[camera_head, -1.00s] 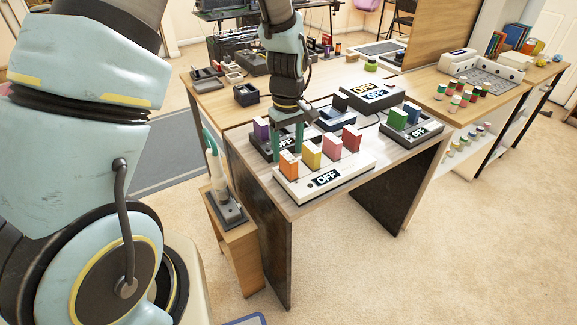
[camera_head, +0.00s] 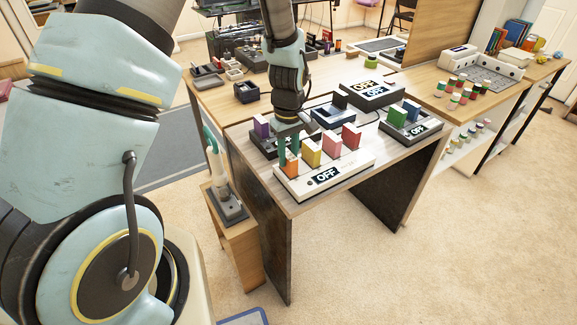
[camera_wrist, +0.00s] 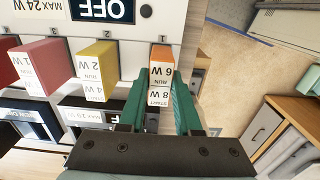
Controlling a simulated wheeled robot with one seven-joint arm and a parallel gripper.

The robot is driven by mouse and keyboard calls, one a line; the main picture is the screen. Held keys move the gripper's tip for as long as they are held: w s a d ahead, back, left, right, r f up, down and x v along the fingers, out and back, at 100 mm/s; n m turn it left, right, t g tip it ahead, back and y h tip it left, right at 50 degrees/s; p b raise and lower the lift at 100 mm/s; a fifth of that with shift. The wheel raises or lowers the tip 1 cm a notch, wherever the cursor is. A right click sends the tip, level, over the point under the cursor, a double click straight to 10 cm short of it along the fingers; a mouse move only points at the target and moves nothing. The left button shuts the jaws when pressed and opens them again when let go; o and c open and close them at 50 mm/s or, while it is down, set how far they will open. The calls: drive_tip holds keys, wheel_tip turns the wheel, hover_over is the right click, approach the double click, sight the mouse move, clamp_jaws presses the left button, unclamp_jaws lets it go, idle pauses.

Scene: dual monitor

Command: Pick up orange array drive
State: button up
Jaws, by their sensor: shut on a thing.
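The orange array drive (camera_head: 292,166) stands at the left end of a white box with an OFF label (camera_head: 326,176). In the wrist view the orange drive (camera_wrist: 162,68) shows its white labelled face between the two green fingers. My gripper (camera_head: 289,150) is lowered over it from behind, with its fingers (camera_wrist: 160,105) closed on the drive's sides. The drive is upright and appears still seated in the box. A yellow drive (camera_head: 312,153) and two pink and red drives stand to its right in the same box.
A dark box with a purple drive (camera_head: 261,126) stands just behind. Another box with green (camera_head: 398,116) and blue drives is to the right. The table's left edge is close, and an upright device on a small stand (camera_head: 228,205) is left of it.

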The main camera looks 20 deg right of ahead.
clamp_jaws()
drive_tip(key=shift+r, duration=0.1)
